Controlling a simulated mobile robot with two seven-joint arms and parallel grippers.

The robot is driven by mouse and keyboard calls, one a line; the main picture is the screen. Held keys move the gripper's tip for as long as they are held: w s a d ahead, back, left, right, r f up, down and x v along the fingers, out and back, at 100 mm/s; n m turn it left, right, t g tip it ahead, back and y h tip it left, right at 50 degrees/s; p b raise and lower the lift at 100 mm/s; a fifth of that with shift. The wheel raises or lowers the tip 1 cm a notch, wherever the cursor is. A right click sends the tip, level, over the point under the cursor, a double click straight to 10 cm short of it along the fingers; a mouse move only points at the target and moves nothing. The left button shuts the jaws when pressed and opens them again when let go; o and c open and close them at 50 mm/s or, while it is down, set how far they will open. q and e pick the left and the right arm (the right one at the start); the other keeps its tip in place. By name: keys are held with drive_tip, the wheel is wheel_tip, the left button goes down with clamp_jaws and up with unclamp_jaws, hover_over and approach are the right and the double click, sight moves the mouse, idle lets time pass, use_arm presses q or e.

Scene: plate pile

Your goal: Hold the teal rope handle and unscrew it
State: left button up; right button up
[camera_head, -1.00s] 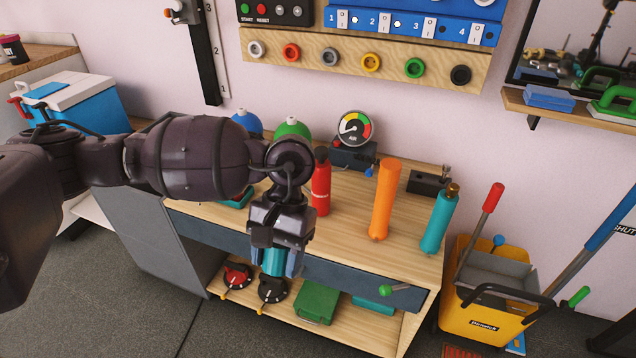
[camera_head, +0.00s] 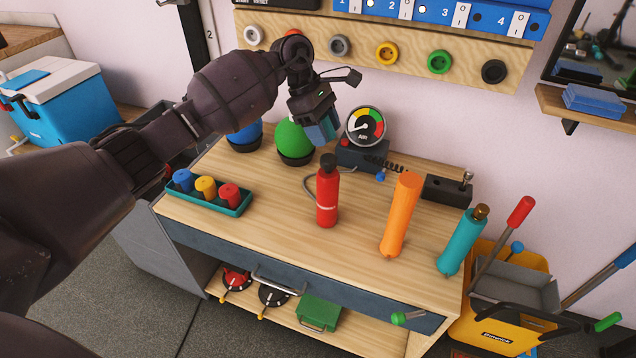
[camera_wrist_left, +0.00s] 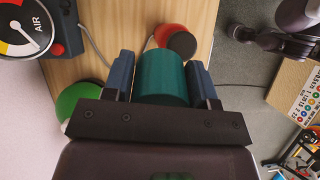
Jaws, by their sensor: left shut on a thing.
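A teal handle (camera_head: 462,240) with a brass-coloured knob stands tilted on the right end of the wooden workbench, clear of my grippers. My left gripper (camera_head: 322,128) is high over the back of the bench, beside the green dome. It is shut on a teal cylinder (camera_wrist_left: 161,76), which fills the space between its fingers in the left wrist view. The cylinder is mostly hidden by the fingers in the head view. I cannot tell whether it belongs with the teal handle. My right gripper is not in view.
A red bottle (camera_head: 327,192) and an orange handle (camera_head: 400,215) stand on the bench. An air gauge (camera_head: 365,127) and the green dome (camera_head: 294,139) are close to my left gripper. A teal tray (camera_head: 232,211) holds three coloured knobs. The bench front is largely clear.

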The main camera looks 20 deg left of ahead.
use_arm(q)
drive_tip(key=w+a+f+n+t, duration=0.2)
drive_tip(key=w+a+n+t, duration=0.1)
drive_tip(key=w+a+n, duration=0.3)
drive_tip(key=n+y+b, duration=0.1)
drive_tip(key=n+b, duration=0.1)
drive_tip(key=b, duration=0.1)
hover_over(314, 190)
drive_tip(key=a, duration=0.1)
drive_tip(key=f, duration=1.1)
drive_tip(key=s+f, duration=0.1)
drive_tip(key=f, duration=0.5)
drive_tip(key=shift+a+f, duration=0.1)
drive_tip(key=shift+a, duration=0.05)
wheel_tip(314, 190, down, 4)
drive_tip(key=shift+r+b, duration=0.1)
drive_tip(key=shift+b, duration=0.25)
drive_tip(key=shift+r, duration=0.15)
drive_tip(key=shift+f, duration=0.3)
drive_tip(key=o, duration=1)
drive_tip(key=shift+r, duration=0.1)
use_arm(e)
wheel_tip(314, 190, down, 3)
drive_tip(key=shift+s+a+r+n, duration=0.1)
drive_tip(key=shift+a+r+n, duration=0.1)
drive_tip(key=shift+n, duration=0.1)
